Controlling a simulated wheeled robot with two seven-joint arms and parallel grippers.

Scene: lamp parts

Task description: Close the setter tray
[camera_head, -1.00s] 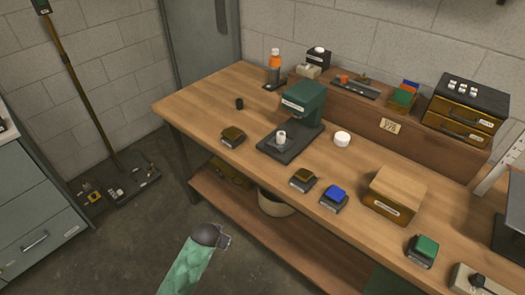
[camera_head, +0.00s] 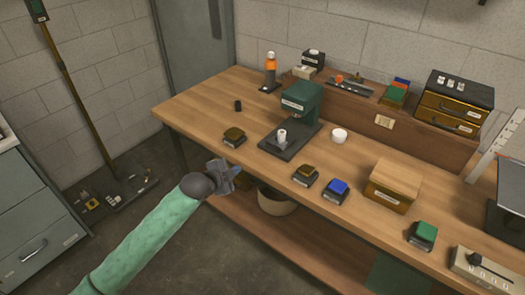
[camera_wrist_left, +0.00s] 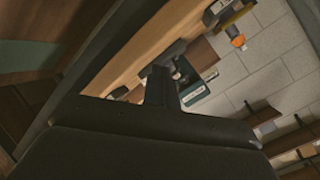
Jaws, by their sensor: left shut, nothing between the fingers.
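The green setter (camera_head: 301,103) stands on the workbench with a label on its front. Its dark flat base or tray (camera_head: 284,146) reaches toward the bench's front edge with a small white cylinder (camera_head: 282,137) on it; I cannot tell how far the tray is out. My left gripper (camera_head: 237,168) is shut and empty, just off the bench's front edge, left of and in front of the setter. In the left wrist view the gripper fingers (camera_wrist_left: 162,88) point toward the green setter (camera_wrist_left: 196,90), partly hiding it. My right gripper is not in view.
The bench (camera_head: 190,103) has free room at its left end. More small blocks and a wooden box (camera_head: 394,185) stand further right. A shelf runs below.

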